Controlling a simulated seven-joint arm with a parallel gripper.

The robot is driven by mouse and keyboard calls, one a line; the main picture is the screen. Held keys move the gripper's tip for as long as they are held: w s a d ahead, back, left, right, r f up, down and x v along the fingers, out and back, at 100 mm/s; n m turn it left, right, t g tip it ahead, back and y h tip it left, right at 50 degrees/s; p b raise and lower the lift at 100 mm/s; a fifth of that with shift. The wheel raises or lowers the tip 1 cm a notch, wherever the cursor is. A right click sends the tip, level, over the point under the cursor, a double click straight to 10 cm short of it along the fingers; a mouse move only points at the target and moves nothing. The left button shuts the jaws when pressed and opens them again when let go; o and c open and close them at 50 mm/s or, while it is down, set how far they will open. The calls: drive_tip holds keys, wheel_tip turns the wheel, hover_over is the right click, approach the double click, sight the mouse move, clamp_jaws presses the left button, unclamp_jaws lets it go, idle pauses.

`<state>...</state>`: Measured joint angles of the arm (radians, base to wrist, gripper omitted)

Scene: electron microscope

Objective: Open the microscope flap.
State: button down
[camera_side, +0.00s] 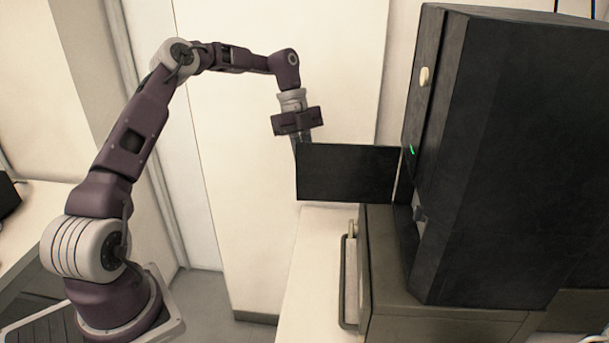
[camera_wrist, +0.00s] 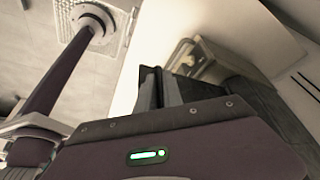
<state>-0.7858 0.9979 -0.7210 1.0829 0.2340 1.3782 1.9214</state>
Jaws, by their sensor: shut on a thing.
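The microscope (camera_side: 510,160) is a tall black block at the right in the side view. Its flap (camera_side: 348,173) is a flat black panel that stands out to the left from the microscope's front, swung wide from it. My gripper (camera_side: 298,142) is at the flap's far upper left corner, with its fingers pointing down and shut on the flap's free edge. The fingertips are partly hidden behind the flap. In the wrist view, the fingers (camera_wrist: 160,88) show dark above the gripper body, and the flap is hard to tell apart from them.
A grey cabinet (camera_side: 440,270) with a metal handle (camera_side: 347,285) at its left supports the microscope. A pale bench top (camera_side: 310,265) lies below the flap. The space left of the flap is free up to my arm. A pale wall stands behind.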

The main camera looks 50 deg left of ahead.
drive_tip(key=shift+w+a, duration=0.35)
drive_tip(key=shift+w, duration=0.4)
drive_tip(key=shift+w+a, duration=0.4)
drive_tip(key=shift+w, duration=0.3)
drive_tip(key=shift+w+a, duration=0.35)
drive_tip(key=shift+w, duration=0.4)
drive_tip(key=c, duration=1.6)
unclamp_jaws()
drive_tip(key=shift+d, duration=0.1)
drive_tip(key=shift+o, duration=0.5)
